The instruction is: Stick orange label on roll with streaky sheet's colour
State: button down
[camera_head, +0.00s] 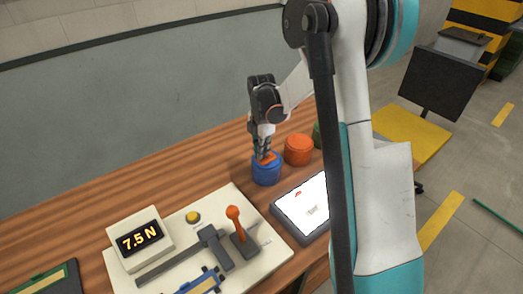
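My gripper (264,153) points down at the top of the blue roll (267,173), with its fingertips close together. A small orange label (268,159) lies at the fingertips, on or just above the blue roll's top; I cannot tell whether the fingers still grip it. An orange roll (298,150) stands just to the right of the blue one. A green roll (317,134) is behind it, mostly hidden by my arm. No streaky sheet can be clearly made out.
A lit white panel (303,207) bears a small orange mark and a small pale patch; my arm hides its right side. A cream test rig (188,252) with an orange-knobbed lever (235,222) and a display (139,239) reading 7.5 N fills the front. Bare wood lies left of the blue roll.

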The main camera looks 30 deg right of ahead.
jog(key=c, duration=1.7)
grip_release()
jog(key=shift+o, duration=0.3)
jog(key=o, duration=0.5)
jog(key=shift+c, duration=0.2)
jog(key=shift+r, duration=0.2)
jog(key=shift+r+p, duration=2.2)
jog(key=shift+r, duration=1.15)
